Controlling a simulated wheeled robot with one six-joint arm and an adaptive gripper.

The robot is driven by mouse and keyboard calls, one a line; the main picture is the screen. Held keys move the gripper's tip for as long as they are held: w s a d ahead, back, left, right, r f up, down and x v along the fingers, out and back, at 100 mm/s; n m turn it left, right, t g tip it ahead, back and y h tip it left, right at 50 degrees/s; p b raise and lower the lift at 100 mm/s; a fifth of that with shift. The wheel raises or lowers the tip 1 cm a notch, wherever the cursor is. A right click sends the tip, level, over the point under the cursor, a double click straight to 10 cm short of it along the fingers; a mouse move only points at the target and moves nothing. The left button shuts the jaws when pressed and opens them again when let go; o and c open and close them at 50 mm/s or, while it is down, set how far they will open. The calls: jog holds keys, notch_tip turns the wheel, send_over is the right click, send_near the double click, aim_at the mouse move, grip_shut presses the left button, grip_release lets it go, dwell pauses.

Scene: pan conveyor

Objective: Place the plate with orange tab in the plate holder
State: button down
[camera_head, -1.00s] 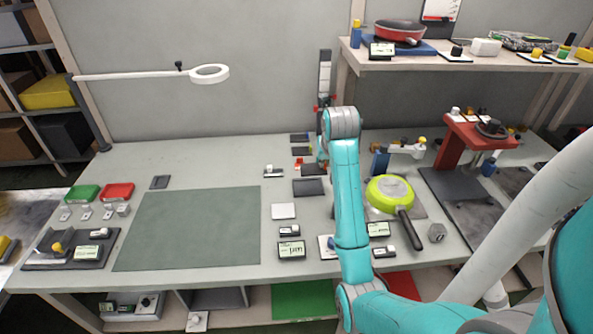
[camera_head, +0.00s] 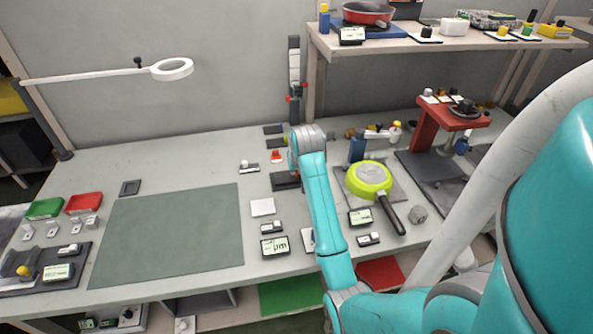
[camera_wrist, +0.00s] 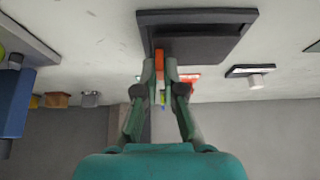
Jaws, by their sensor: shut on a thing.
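In the wrist view my gripper (camera_wrist: 167,72) is shut on the orange tab (camera_wrist: 159,58) of a dark plate (camera_wrist: 205,47). The plate lies over or against a dark, rimmed rectangular piece (camera_wrist: 150,18), which looks like the plate holder. I cannot tell whether the plate is fully seated in it. In the head view this dark piece (camera_head: 283,183) lies on the bench right of the green mat, partly hidden by my arm. My fingertips are hidden there behind the arm.
A second orange-red piece (camera_head: 276,156) lies just behind. A tall dark stand (camera_head: 294,80) rises at the back. A green pan (camera_head: 369,178) is right of my arm. A white square (camera_head: 262,207) and small displays (camera_head: 274,247) lie in front. The green mat (camera_head: 170,235) is clear.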

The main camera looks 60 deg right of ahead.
jog(key=shift+f, duration=0.3)
jog(key=shift+f, duration=0.15)
jog(key=c, duration=1.3)
grip_release()
